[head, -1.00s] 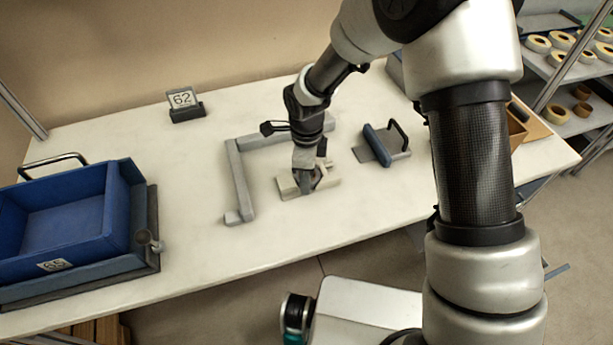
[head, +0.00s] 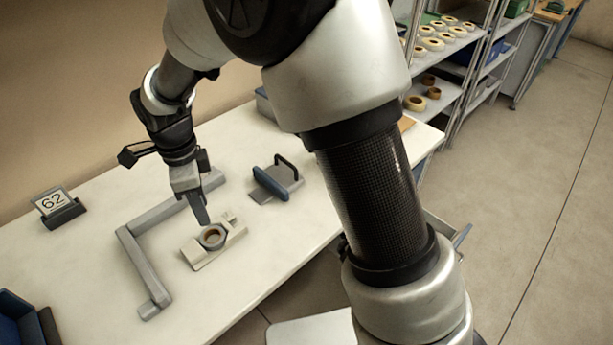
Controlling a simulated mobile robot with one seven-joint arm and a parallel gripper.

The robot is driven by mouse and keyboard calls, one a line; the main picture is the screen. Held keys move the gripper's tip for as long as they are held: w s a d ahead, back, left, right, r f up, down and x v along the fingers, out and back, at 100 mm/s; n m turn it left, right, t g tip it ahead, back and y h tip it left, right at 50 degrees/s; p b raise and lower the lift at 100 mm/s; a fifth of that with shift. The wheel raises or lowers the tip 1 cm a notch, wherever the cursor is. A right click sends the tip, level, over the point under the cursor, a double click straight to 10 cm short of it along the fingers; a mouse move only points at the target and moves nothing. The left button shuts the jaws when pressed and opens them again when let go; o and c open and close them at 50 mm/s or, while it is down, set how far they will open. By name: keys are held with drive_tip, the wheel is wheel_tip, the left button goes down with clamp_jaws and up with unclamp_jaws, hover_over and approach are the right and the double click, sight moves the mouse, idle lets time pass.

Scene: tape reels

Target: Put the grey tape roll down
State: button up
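The grey tape roll (head: 212,237), a small ring with a brown core, lies flat on a beige fixture (head: 203,262) on the white table. My gripper (head: 202,214) points down just behind and above the roll in the head view. One grey finger shows clearly, its tip close to the roll's far edge. The other finger is hidden or merges with it, so the opening between them does not show. The roll's middle is clear to see, with no finger across it.
A grey angled rail (head: 140,262) borders the fixture at left and behind. A blue-and-grey holder with a black handle (head: 277,180) stands to the right. Shelves with tape rolls (head: 445,38) stand beyond the table.

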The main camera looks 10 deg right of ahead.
drive_tip(key=s+d+r+n+t, duration=0.25)
drive_tip(key=d+r+n, duration=0.45)
drive_tip(key=d+r, duration=0.65)
drive_tip(key=s+d+r+n+t, duration=0.1)
drive_tip(key=s+d+r+n, duration=0.1)
drive_tip(key=s+d+n, duration=0.2)
drive_tip(key=s+d+r+n+t, duration=0.2)
drive_tip(key=s+d+n, duration=0.3)
drive_tip(key=s+d, duration=0.3)
drive_tip(key=shift+s+r+n, duration=0.3)
drive_tip(key=shift+s+r, duration=0.25)
drive_tip(key=shift+r, duration=0.2)
drive_tip(key=shift+d, duration=0.1)
